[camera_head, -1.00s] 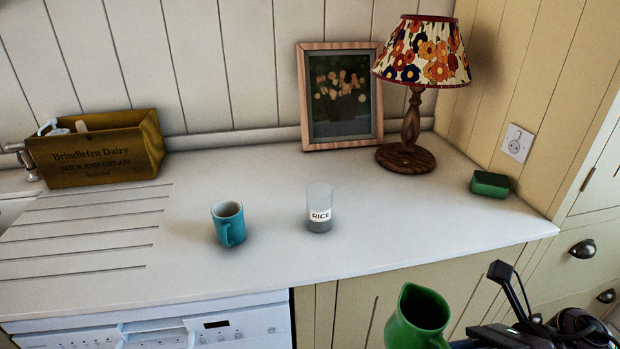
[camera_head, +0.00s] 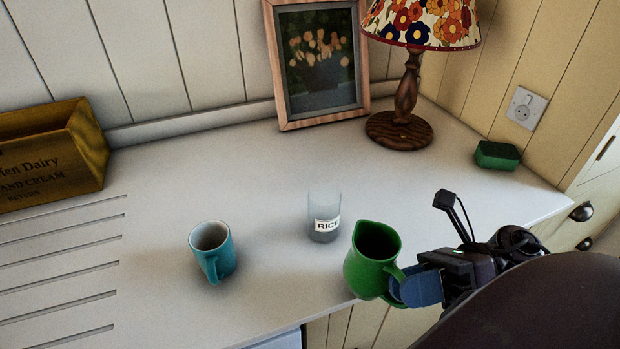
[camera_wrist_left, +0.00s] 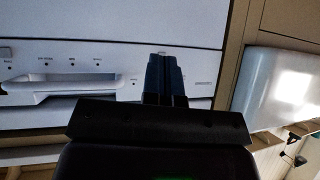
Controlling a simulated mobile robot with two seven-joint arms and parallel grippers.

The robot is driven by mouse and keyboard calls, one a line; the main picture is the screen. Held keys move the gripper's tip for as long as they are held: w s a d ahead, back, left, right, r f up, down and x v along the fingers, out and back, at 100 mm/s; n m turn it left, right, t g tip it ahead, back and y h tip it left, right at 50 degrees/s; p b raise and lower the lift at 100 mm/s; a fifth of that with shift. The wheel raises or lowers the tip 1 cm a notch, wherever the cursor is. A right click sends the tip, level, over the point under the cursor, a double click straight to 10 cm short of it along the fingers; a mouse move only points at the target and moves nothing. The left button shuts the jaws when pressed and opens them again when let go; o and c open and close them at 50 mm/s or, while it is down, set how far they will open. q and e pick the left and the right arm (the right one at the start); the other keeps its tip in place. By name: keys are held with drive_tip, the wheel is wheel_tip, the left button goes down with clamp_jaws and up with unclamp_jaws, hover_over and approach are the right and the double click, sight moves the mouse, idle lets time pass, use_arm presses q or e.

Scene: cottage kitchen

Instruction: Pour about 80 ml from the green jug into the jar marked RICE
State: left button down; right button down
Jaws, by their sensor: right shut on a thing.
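The green jug (camera_head: 368,268) is in the head view, beside and to the right of the jar, near the counter's front edge. It is roughly upright with its mouth open; its inside is dark and I cannot see the contents. My right gripper (camera_head: 412,288) is shut on its handle side. The clear jar marked RICE (camera_head: 324,228) stands upright on the counter, with something greyish low inside. A gap shows between jug and jar. My left gripper (camera_wrist_left: 164,75) shows only in the left wrist view, its fingers together and empty, before a white appliance front.
A teal mug (camera_head: 213,255) stands left of the jar. A wooden crate (camera_head: 55,160) is at the left. A framed picture (camera_head: 320,65), a lamp (camera_head: 400,125) and a green sponge (camera_head: 497,155) are further back. The counter (camera_head: 240,165) behind the jar is clear.

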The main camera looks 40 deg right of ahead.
sight(368, 222)
use_arm(q)
drive_tip(key=shift+w+r, duration=0.1)
drive_tip(key=shift+w, duration=0.25)
use_arm(e)
drive_tip(key=shift+w, duration=0.35)
use_arm(q)
drive_tip(key=shift+s+r, duration=0.1)
use_arm(e)
drive_tip(key=shift+r, duration=0.15)
